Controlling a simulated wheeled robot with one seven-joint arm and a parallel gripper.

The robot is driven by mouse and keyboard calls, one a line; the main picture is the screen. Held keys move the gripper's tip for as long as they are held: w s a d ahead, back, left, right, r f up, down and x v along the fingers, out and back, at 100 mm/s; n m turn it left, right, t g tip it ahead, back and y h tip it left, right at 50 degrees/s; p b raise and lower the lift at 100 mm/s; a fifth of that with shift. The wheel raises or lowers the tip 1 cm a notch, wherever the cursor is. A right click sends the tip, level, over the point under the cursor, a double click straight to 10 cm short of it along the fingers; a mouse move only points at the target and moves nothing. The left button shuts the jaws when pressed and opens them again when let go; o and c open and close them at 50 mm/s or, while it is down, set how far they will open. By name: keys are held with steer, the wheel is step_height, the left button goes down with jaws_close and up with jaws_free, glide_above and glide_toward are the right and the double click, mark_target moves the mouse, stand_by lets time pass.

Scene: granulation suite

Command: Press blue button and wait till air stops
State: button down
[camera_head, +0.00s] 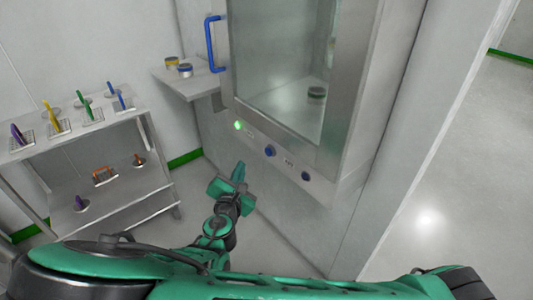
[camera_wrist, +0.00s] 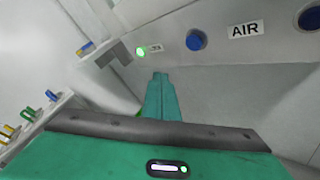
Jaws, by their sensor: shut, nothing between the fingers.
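A panel below a glass-doored chamber (camera_head: 345,125) carries a lit green light (camera_head: 238,125), a blue button (camera_head: 270,151) and a second, darker blue button (camera_head: 305,176). In the wrist view the green light (camera_wrist: 140,51), the blue button (camera_wrist: 196,39) and the second blue button (camera_wrist: 310,17) line the panel, with an "AIR" label (camera_wrist: 245,30) between the two buttons. My gripper (camera_head: 240,166) is shut and empty, below the panel and left of the blue button, apart from it. Its fingertips also show in the wrist view (camera_wrist: 160,75), below the green light.
The chamber has a blue door handle (camera_head: 211,45), and a small container (camera_head: 317,93) shows through the glass. A shelf (camera_head: 195,85) with two jars stands to its left. A metal rack (camera_head: 105,140) with coloured-handled tools stands farther left. Open floor shows at right.

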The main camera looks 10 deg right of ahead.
steer(key=w+d, duration=0.4)
steer(key=d, duration=0.2)
steer(key=shift+w+d, duration=0.1)
steer(key=shift+d, duration=0.15)
stand_by(2.1)
steer(key=shift+d, duration=0.2)
steer(key=shift+w+d, duration=0.35)
stand_by(0.9)
steer(key=shift+s+a, duration=0.1)
steer(key=shift+a, duration=0.05)
steer(key=shift+s+a, duration=0.45)
steer(key=shift+a, duration=0.15)
steer(key=shift+a, duration=0.1)
steer(key=shift+s+a, duration=0.7)
steer(key=shift+a, duration=0.3)
steer(key=shift+s+a, duration=0.65)
steer(key=shift+a, duration=0.35)
